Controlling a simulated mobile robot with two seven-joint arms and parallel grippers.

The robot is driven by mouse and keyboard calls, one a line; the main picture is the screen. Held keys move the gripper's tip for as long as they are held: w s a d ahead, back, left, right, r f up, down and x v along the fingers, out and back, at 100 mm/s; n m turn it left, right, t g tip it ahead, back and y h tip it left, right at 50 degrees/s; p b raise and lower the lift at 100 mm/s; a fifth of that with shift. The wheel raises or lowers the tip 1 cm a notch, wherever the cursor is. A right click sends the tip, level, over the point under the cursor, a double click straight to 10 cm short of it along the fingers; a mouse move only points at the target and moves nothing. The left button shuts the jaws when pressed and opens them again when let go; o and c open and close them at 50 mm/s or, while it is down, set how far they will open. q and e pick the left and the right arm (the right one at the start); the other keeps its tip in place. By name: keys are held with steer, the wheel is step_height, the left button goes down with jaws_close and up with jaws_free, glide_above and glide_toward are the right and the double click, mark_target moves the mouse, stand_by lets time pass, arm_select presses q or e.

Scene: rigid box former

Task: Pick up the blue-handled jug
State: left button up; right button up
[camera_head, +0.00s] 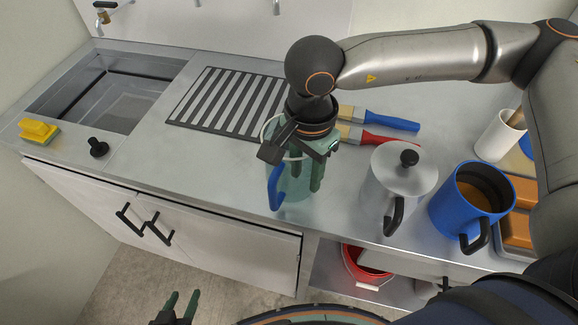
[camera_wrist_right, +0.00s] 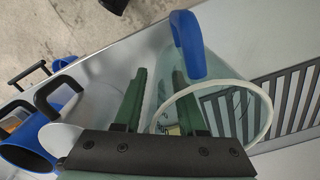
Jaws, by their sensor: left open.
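The clear jug (camera_head: 291,190) with the blue handle (camera_head: 275,187) stands on the steel counter near its front edge. My right gripper (camera_head: 306,180) points down at it from above, its green fingers overlapping the jug. In the right wrist view the fingers (camera_wrist_right: 160,72) are apart, with the blue handle (camera_wrist_right: 187,44) just beyond the right fingertip. The jug's pale rim (camera_wrist_right: 268,100) passes by the right finger. I cannot tell whether a finger is inside the jug. My left gripper (camera_head: 182,297) is open and empty, low at the bottom left, away from the counter.
A lidded metal pot (camera_head: 385,185) and a blue pitcher (camera_head: 450,210) stand to the right. Two brushes, blue (camera_head: 390,122) and red (camera_head: 370,136), lie behind. A striped drain grid (camera_head: 225,100) and the sink (camera_head: 120,100) are to the left. A red bucket (camera_head: 352,265) is below.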

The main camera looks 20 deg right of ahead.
steer(key=shift+f, duration=0.85)
steer(key=shift+c, duration=0.2)
jaws_close()
steer(key=shift+r, duration=0.1)
stand_by(0.4)
